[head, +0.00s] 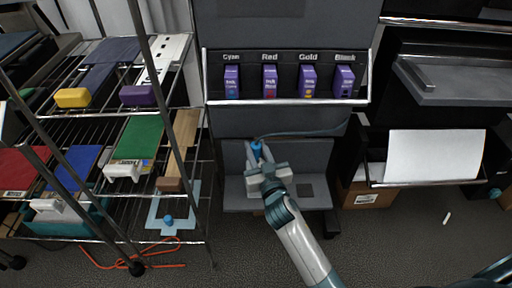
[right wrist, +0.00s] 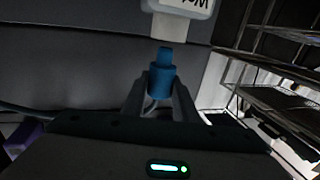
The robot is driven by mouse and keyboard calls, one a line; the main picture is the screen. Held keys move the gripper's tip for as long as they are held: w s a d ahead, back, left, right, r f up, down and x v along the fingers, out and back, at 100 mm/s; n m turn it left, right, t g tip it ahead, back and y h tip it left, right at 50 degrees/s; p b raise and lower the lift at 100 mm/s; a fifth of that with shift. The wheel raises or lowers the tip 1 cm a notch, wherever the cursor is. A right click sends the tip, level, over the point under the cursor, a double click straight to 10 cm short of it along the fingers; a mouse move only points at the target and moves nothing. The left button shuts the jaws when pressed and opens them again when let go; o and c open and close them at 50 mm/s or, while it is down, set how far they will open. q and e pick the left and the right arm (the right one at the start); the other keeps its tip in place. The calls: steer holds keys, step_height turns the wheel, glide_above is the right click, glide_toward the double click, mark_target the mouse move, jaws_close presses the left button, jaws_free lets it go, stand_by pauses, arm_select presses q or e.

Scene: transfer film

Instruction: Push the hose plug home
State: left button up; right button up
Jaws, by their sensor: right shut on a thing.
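The blue hose plug (head: 257,146) is held upright at the front of the dark machine, below the cartridge row. My right gripper (head: 258,155) is shut on it. In the right wrist view the plug (right wrist: 161,78) stands between the two fingers of the gripper (right wrist: 162,88), its narrow tip pointing up toward a pale socket stub (right wrist: 168,28) under a white label with partly cut-off lettering. The tip is close below the stub; I cannot tell if they touch. A thin bluish hose (head: 310,134) runs right from near the plug. My left gripper is not seen.
Purple cartridges (head: 270,82) stand in a row on a ledge above. A wire rack (head: 118,188) with coloured boxes is at left. A drawer with white paper (head: 436,156) and a cardboard box (head: 366,195) are at right. An orange cable (head: 140,265) lies on the floor.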

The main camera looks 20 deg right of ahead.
mark_target(257, 158)
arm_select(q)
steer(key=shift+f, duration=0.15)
arm_select(e)
steer(key=shift+f, duration=0.2)
arm_select(q)
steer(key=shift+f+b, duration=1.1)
steer(key=shift+b, duration=0.2)
arm_select(e)
steer(key=shift+f, duration=1.6)
steer(key=o, duration=1.1)
steer(key=shift+s, duration=0.15)
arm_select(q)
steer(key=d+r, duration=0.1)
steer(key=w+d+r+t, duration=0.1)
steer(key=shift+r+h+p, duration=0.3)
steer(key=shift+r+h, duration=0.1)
arm_select(e)
steer(key=s, duration=1.7)
steer(key=shift+a, duration=0.15)
